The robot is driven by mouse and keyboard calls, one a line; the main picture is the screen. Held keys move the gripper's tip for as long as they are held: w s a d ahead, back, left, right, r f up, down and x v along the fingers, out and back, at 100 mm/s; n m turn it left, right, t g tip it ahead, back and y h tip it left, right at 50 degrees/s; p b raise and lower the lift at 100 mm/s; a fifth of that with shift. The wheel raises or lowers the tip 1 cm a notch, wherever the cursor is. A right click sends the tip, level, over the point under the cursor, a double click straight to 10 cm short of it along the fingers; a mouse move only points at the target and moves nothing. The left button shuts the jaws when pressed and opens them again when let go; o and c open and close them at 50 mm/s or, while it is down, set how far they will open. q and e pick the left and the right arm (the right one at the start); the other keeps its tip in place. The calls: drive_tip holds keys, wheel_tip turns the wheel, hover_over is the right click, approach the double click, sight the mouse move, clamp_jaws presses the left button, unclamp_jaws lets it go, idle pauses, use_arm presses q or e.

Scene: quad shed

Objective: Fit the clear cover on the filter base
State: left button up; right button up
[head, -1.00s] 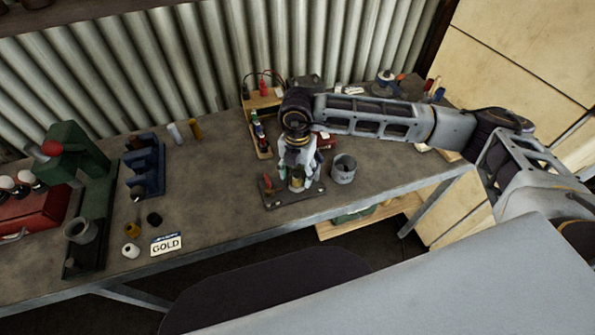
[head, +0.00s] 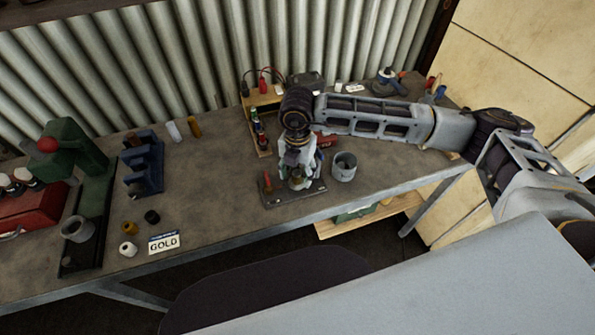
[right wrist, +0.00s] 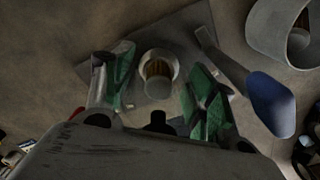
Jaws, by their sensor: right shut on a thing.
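My right gripper (head: 297,179) points down over a dark flat plate (head: 312,194) near the front edge of the bench. In the right wrist view its green-padded fingers (right wrist: 158,88) stand on both sides of a small round part with a pale rim and brown pleats, which looks like the clear cover (right wrist: 174,66) around a filter element (right wrist: 158,69). The gripper is shut on the cover. The plate (right wrist: 195,22) lies beneath, where the filter base is; whether cover and base touch cannot be told. My left gripper is not in view.
A grey open cup (head: 344,169) stands close to the right of the plate; a blue-ended lever (right wrist: 270,102) shows near the right finger. A red upright piece (head: 267,181) stands at the plate's left. A GOLD card (head: 164,243) lies left; bare bench lies between.

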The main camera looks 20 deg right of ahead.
drive_tip(key=shift+f+b, duration=0.5)
drive_tip(key=shift+f, duration=0.1)
idle(0.4)
idle(0.4)
drive_tip(key=o, duration=1.1)
drive_tip(key=o, duration=0.4)
drive_tip(key=shift+r, duration=0.2)
drive_tip(key=shift+r+p, duration=1.5)
drive_tip(key=shift+r, duration=1.8)
drive_tip(key=shift+s, duration=0.15)
